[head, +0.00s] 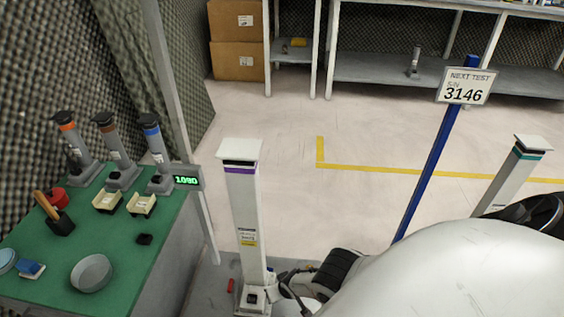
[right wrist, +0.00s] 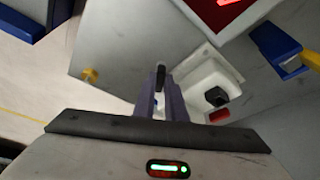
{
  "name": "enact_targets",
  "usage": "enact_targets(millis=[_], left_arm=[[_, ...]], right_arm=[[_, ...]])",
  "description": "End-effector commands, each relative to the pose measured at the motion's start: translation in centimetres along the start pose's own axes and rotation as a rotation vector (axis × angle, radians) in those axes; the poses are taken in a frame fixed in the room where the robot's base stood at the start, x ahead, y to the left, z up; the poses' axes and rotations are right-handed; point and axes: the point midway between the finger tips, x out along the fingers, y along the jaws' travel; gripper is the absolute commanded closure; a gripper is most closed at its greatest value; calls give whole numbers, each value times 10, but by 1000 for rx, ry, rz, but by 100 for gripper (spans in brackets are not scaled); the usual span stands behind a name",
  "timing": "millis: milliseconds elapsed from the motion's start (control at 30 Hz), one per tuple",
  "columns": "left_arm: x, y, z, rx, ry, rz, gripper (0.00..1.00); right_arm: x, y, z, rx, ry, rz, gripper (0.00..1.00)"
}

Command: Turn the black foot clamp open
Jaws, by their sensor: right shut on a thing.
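In the right wrist view my right gripper (right wrist: 158,100) is shut on a narrow black piece, which looks like the black foot clamp (right wrist: 160,76). The clamp's tip shows between and beyond the fingers; the rest is hidden. Beside it is a white foot block (right wrist: 196,78) with a black knob (right wrist: 216,97). In the head view a white post (head: 245,205) with a purple band stands upright on the grey base; its foot also carries a small black part (head: 252,298). My right arm covers the area right of this foot. My left gripper is not in view.
A green-topped bench (head: 130,270) with tools, trays and a bowl (head: 91,273) stands left. A blue pole with a sign (head: 466,87) and a second white post (head: 512,175) stand right. A red piece (head: 231,286) lies left of the purple-banded post. Floor beyond is clear.

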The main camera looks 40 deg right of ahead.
Motion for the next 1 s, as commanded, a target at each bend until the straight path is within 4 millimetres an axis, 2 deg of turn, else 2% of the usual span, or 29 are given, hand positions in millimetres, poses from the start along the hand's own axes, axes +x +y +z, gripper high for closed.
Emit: enact_targets(millis=[700,1000], left_arm=[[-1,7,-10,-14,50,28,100],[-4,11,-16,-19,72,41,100]], right_arm=[[2,-6,0,408,0,167,100],[1,-6,0,491,-1,202,100]])
